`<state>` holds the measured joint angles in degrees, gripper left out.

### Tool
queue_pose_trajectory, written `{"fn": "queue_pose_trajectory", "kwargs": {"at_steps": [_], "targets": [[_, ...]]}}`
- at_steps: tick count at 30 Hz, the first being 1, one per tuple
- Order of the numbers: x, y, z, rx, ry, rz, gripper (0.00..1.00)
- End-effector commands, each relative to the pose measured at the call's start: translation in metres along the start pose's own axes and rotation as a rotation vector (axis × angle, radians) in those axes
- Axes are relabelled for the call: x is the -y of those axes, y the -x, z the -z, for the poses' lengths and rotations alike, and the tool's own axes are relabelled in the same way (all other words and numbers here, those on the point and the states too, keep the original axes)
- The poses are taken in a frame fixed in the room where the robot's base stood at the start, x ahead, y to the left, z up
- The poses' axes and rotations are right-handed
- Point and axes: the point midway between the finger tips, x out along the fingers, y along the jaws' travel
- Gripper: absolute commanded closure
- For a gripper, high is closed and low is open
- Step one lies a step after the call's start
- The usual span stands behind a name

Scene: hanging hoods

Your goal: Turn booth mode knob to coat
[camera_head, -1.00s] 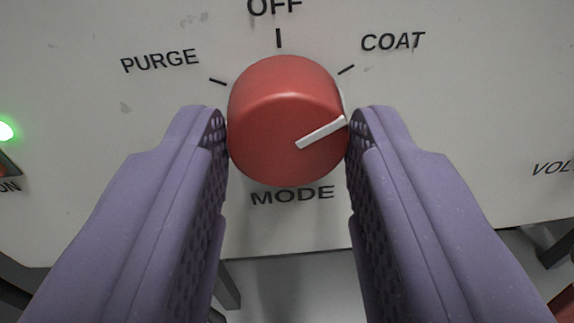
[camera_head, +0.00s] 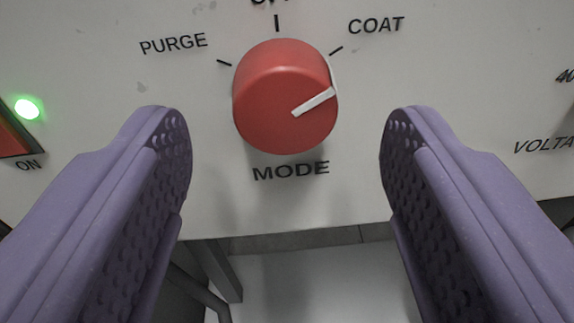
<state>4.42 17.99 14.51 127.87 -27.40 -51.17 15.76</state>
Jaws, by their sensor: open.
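The red round mode knob (camera_head: 285,97) sits on a pale panel above the word MODE. Its white pointer line (camera_head: 315,102) points right and slightly up, toward the COAT side. The COAT label (camera_head: 376,25) and its tick mark are at the knob's upper right; PURGE (camera_head: 174,44) is at its upper left. The OFF label at the top is partly cut off by the picture edge. My gripper (camera_head: 286,125) is open and empty. Its purple fingers stand wide apart on either side below the knob, with clear gaps, not touching it.
A green lit lamp (camera_head: 27,109) and a red switch (camera_head: 10,138) marked ON are at the left. A VOLTAGE-like label (camera_head: 545,145) is at the right, partly cut off. Below the panel's bottom edge are grey legs or tubes and a pale surface.

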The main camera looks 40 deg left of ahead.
Motion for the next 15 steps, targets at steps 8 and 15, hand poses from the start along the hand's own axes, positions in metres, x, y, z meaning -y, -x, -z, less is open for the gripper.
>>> {"fn": "queue_pose_trajectory", "kwargs": {"at_steps": [8,15], "targets": [[-0.001,0.05,0.001,0.001,0.0,-0.003,0.35],[0.0,0.06,0.0,0.001,-0.001,-0.001,0.35]]}}
